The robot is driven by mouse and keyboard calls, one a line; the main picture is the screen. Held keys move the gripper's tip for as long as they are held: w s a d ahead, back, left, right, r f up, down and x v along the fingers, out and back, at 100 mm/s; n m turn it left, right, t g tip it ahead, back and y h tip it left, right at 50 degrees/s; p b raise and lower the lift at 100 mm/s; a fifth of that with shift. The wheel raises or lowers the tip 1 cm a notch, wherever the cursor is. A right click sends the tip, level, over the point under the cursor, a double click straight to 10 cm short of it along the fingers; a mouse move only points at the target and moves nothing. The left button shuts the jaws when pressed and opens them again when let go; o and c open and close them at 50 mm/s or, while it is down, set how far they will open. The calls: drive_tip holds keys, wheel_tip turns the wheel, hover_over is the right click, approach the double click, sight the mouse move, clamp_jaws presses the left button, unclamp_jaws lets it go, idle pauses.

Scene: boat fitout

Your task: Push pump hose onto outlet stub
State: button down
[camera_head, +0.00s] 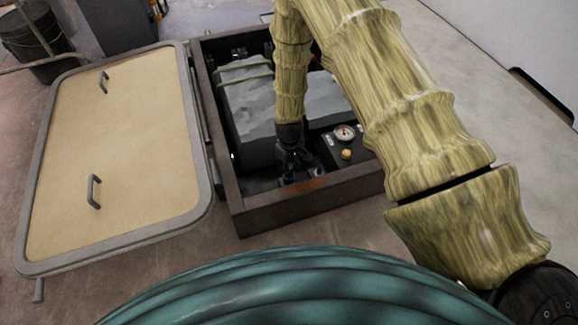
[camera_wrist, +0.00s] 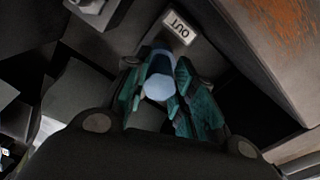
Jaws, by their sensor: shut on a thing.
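My gripper (camera_wrist: 158,88) reaches down into an open dark-framed compartment (camera_head: 310,202), and its teal fingers are closed on a short blue piece of hose (camera_wrist: 158,86). The hose's pale blue end faces the wrist camera, with one finger on each side of it. A white label reading OUT (camera_wrist: 180,27), upside down in the wrist view, lies just beyond the hose. The outlet stub cannot be made out; the hose and fingers cover the area by the label. In the head view my gripper (camera_head: 291,160) is dark and small near the compartment's front wall, and the hose is not clear there.
A grey covered bulk (camera_head: 245,100) with straps fills the compartment's left and back. A black panel with a round gauge (camera_head: 344,132) and yellow knob (camera_head: 346,154) stands to the right. A rust-marked wall (camera_wrist: 268,35) is close beside the label. The hatch lid (camera_head: 125,150) lies open at left.

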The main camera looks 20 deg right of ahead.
drive_tip(key=shift+f, duration=0.25)
drive_tip(key=c, duration=1.1)
unclamp_jaws()
drive_tip(key=shift+r, duration=0.15)
wheel_tip(320, 180, up, 12)
